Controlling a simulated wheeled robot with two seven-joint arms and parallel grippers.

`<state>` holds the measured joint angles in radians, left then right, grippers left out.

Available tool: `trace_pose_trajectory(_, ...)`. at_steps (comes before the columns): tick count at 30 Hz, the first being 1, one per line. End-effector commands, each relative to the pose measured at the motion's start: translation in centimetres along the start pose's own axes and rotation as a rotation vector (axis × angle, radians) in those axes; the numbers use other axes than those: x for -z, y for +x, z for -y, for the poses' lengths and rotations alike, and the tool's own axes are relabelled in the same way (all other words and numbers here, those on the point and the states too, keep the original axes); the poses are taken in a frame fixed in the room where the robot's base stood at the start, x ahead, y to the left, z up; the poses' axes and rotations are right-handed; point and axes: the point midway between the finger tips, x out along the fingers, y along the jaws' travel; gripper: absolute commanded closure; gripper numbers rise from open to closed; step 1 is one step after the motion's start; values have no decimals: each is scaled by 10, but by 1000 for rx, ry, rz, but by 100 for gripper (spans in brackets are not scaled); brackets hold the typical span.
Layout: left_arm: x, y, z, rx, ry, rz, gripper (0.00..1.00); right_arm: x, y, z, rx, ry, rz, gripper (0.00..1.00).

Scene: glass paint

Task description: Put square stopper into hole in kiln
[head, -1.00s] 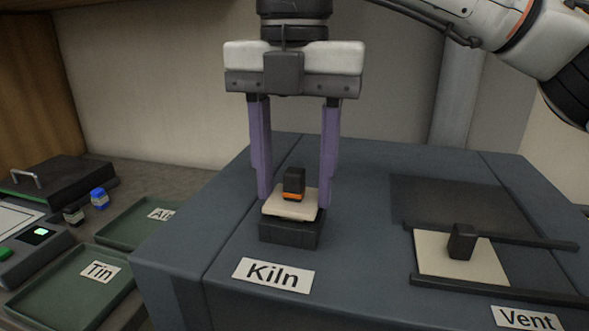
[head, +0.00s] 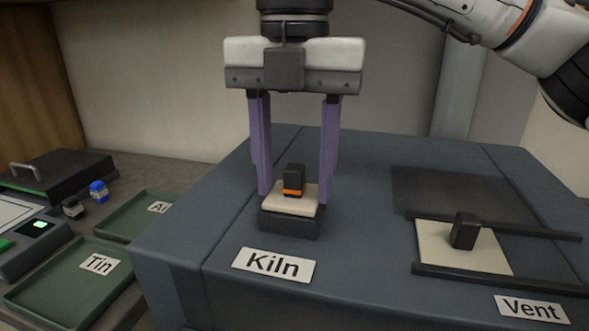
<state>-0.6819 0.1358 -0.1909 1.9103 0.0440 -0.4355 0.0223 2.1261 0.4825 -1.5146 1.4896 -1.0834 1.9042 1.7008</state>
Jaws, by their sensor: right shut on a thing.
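The square stopper (head: 291,200) is a cream plate with a black and orange knob on top. It sits level at the black raised collar (head: 290,222) of the hole in the kiln (head: 225,235), behind the "Kiln" label. My right gripper (head: 295,190) points straight down, its two purple fingers shut on the left and right sides of the stopper. The hole itself is hidden under the stopper. I cannot tell how deep the stopper sits. My left gripper is not in view.
On the right of the kiln top, a cream vent plate (head: 440,255) with a black knob lies between black rails by the "Vent" label (head: 531,309). On the left are green trays (head: 60,300), small jars (head: 98,191) and a scale (head: 38,235).

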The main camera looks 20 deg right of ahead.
Motion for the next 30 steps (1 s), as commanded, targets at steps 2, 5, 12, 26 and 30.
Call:
trace_pose_trajectory(2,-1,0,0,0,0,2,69,0,0,0,-1,0,0,77)
trace_pose_trajectory(5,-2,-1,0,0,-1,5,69,0,0,0,0,0,0,77)
trace_pose_trajectory(12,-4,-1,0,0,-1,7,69,0,0,0,0,0,0,44)
trace_pose_trajectory(26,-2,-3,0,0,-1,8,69,0,-7,0,-1,1,1,32)
trace_pose_trajectory(30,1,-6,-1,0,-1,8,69,0,-19,0,0,0,1,32)
